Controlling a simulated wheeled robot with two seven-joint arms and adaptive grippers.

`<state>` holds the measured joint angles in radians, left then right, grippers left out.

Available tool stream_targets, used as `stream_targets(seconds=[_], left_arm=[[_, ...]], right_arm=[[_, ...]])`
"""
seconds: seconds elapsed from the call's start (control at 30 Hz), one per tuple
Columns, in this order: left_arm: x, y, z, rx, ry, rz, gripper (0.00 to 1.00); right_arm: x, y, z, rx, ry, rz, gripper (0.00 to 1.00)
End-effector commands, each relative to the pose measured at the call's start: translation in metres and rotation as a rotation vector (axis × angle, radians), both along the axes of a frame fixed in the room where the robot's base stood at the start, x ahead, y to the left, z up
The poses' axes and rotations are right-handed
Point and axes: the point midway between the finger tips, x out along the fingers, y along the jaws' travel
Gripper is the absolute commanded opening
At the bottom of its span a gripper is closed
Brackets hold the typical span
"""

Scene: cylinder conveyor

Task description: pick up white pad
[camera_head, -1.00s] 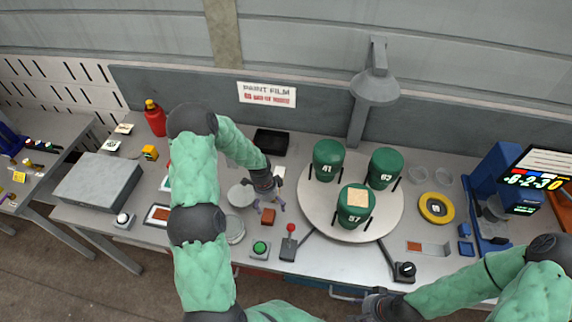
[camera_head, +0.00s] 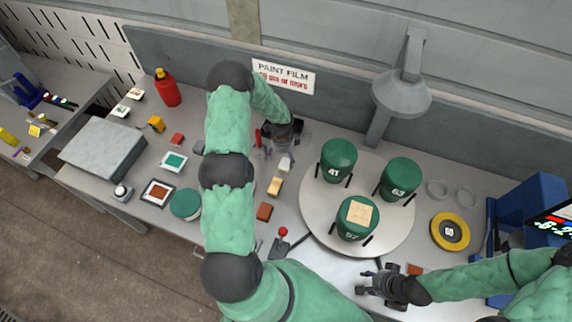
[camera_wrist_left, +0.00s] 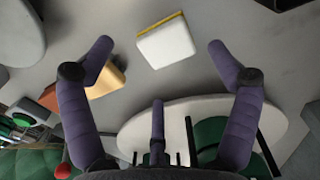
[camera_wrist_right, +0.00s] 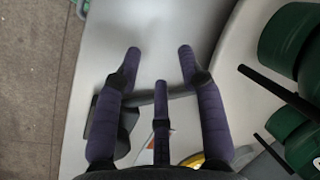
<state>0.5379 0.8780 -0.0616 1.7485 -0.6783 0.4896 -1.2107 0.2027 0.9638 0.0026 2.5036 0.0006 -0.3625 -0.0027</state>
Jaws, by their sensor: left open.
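The white pad (camera_head: 285,163) lies on the table left of the round turntable, just below my left gripper (camera_head: 276,150) in the head view. In the left wrist view the white pad (camera_wrist_left: 167,43) is a white block with a yellow edge, lying between the spread fingertips of my left gripper (camera_wrist_left: 160,47). The left fingers are open and nothing is held. My right gripper (camera_head: 370,284) is over the table's front edge; in the right wrist view its fingers (camera_wrist_right: 160,53) are apart and empty.
The turntable (camera_head: 315,218) bears green cylinders (camera_head: 339,160). A tan block (camera_head: 275,187) and a red-brown block (camera_head: 264,211) lie in front of the pad. A red-knobbed lever (camera_head: 281,240) stands near the front. A yellow ring (camera_head: 451,232) lies at right.

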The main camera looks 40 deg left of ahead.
Motion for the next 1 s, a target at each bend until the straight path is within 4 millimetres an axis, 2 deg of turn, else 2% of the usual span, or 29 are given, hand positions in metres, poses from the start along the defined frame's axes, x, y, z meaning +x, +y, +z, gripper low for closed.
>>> stream_targets(seconds=[0.23, 0.6, 0.93, 0.97, 1.0], left_arm=[[0.002, -0.002, -0.013, -0.001, 0.0, -0.001, 0.89], [0.008, -0.006, -0.051, 0.0, -0.001, 0.0, 0.89], [0.008, -0.006, -0.056, 0.001, -0.002, 0.0, 0.89], [0.008, -0.006, -0.056, 0.001, -0.002, 0.0, 0.86], [0.008, -0.006, -0.056, 0.001, -0.002, 0.0, 0.75]], right_arm=[[0.0, 0.0, 0.002, 0.0, -0.001, 0.0, 0.4], [0.0, 0.0, 0.007, 0.0, -0.001, 0.0, 0.4], [0.0, 0.0, 0.007, 0.0, -0.001, 0.0, 0.4], [0.0, 0.0, 0.007, 0.0, -0.001, 0.0, 0.4], [0.0, 0.0, 0.007, 0.0, -0.001, 0.0, 0.4]])
